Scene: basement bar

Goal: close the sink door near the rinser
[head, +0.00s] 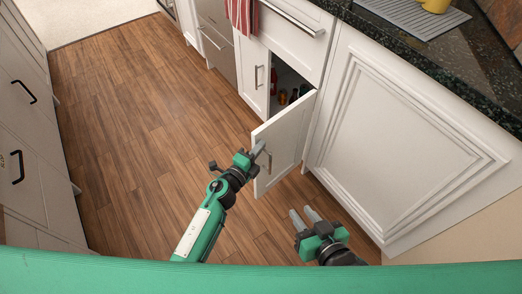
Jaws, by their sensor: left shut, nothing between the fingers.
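The white sink cabinet door (285,142) stands open, swung out from the cabinet under the counter, with a metal bar handle (266,162) near its free edge. Through the gap I see the dark cabinet inside with several small bottles (294,96). My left gripper (260,150) is shut with nothing in it; its fingertips are at the door's free edge, close to the handle. I cannot tell whether they touch the door. My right gripper (306,214) is open and empty, low in front of the white end panel. No rinser is clearly visible.
A closed door (252,76) is left of the opening, with a drawer (296,30) above and a red striped towel (242,14) hanging nearby. The dark counter (450,60) holds a grey mat (415,14) and a yellow cup (434,5). Wooden floor (140,130) is clear; drawers line the left.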

